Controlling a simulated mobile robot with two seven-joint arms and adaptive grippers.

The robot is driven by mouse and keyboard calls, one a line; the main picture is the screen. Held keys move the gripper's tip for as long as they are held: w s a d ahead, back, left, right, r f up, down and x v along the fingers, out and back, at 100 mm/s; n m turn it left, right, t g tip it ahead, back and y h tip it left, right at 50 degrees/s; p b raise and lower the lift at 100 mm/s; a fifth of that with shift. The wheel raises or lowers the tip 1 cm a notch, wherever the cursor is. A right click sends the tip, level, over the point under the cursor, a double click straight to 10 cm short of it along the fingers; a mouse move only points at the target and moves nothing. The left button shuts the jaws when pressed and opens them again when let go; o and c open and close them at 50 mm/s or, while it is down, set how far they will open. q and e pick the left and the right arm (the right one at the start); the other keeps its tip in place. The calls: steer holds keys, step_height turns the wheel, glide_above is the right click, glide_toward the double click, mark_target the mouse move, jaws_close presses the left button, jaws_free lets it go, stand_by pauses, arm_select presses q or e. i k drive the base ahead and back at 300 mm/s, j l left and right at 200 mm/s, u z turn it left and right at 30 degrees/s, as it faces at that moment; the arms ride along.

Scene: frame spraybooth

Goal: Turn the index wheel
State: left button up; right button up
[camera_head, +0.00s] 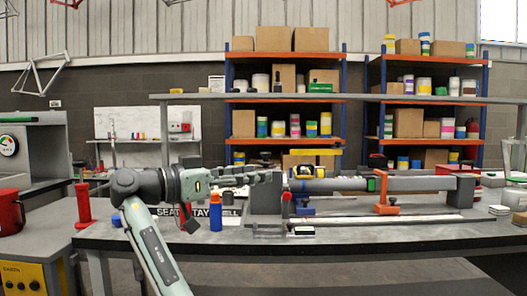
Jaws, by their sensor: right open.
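My right gripper (258,178) reaches sideways over the bench, its dark fingers pointing right and seen nearly edge-on. It is open, with nothing seen held between the fingers. Its fingertips overlap, in the picture, the left end of a long grey fixture (337,185) and its dark upright block (265,197). I cannot make out the index wheel clearly; it may be hidden behind the fingers at this end. Whether the fingers touch the fixture cannot be told. My left gripper is not in view.
On the bench (380,238) stand a blue bottle with an orange cap (215,212) below my gripper, a red-topped post (287,197) and an orange clamp (385,195). A red cylinder (82,204) stands at left. The bench's front strip is mostly clear.

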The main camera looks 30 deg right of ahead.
mark_target(265, 163)
steer(key=i+l, duration=0.3)
steer(key=i, duration=0.15)
steer(key=i+l, duration=0.35)
steer(key=i, duration=0.1)
